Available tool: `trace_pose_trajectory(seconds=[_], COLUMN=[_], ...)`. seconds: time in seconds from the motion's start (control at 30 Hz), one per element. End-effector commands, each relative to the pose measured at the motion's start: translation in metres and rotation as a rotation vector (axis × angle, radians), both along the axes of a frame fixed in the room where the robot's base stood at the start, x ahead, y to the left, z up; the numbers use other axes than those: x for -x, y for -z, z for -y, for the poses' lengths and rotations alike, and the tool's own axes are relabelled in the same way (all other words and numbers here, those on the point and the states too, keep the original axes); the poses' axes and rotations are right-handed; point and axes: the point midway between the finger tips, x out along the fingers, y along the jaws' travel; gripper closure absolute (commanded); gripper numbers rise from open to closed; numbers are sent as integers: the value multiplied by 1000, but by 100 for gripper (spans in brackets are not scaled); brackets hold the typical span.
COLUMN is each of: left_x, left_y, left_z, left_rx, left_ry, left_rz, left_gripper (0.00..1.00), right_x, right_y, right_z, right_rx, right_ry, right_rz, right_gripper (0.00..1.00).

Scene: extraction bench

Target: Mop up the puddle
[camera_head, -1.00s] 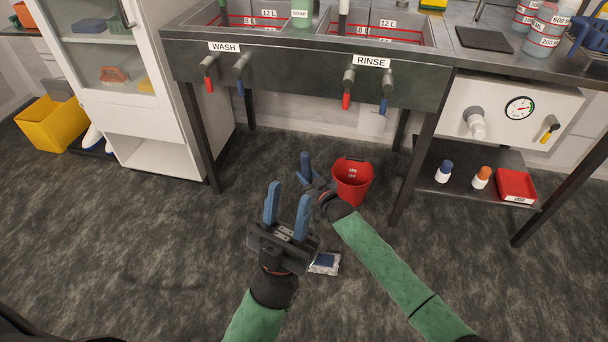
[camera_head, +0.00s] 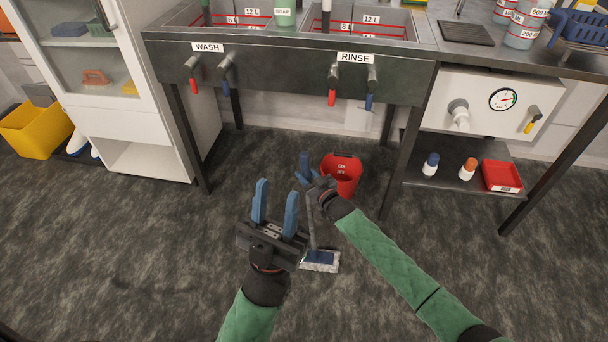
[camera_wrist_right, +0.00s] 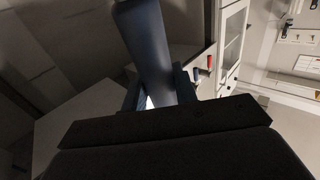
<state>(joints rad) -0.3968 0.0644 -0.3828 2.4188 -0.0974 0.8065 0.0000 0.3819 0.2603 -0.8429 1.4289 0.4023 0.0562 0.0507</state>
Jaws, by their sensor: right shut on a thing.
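A mop stands on the floor: its blue handle top (camera_head: 304,166) sticks up past my right gripper, and its flat head (camera_head: 320,260), blue on top with a pale fringe, is low in the middle of the head view. My right gripper (camera_head: 314,189) is shut on the mop's handle, which also fills the upper middle of the right wrist view (camera_wrist_right: 145,45). My left gripper (camera_head: 277,190) is open and empty, its blue fingers pointing up, left of the mop. I cannot make out the puddle on the dark mottled floor.
A red bucket (camera_head: 342,174) stands just behind my right gripper. The sink bench (camera_head: 290,75) and its legs are beyond, with a lower shelf (camera_head: 450,175) at right. A white cabinet (camera_head: 150,120) and a yellow bin (camera_head: 35,130) stand left. The near floor is open.

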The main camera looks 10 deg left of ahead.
Motion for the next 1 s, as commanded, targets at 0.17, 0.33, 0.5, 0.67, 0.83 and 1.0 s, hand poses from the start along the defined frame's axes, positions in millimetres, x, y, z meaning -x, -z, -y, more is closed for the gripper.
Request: trace_pose_trajectory(seconds=[0.17,0.33,0.5,0.67,0.83,1.0], left_x=[0,0,0,0,0,0], left_y=[0,1,1,2,2,2], left_z=[0,0,0,0,0,0], left_rx=[0,0,0,0,0,0], left_ry=[0,0,0,0,0,0], left_rz=[0,0,0,0,0,0], left_gripper=[64,64,64,64,64,64], right_x=[0,0,0,0,0,0], right_y=[0,1,1,2,4,5], right_z=[-7,-16,-24,-33,-38,-40], right_rx=[-2,-4,-2,-4,-2,-2], right_ry=[0,-1,-1,-1,-1,-1], right_rz=[1,-1,-1,-2,-3,-6], right_gripper=[100,100,100,100,100,100])
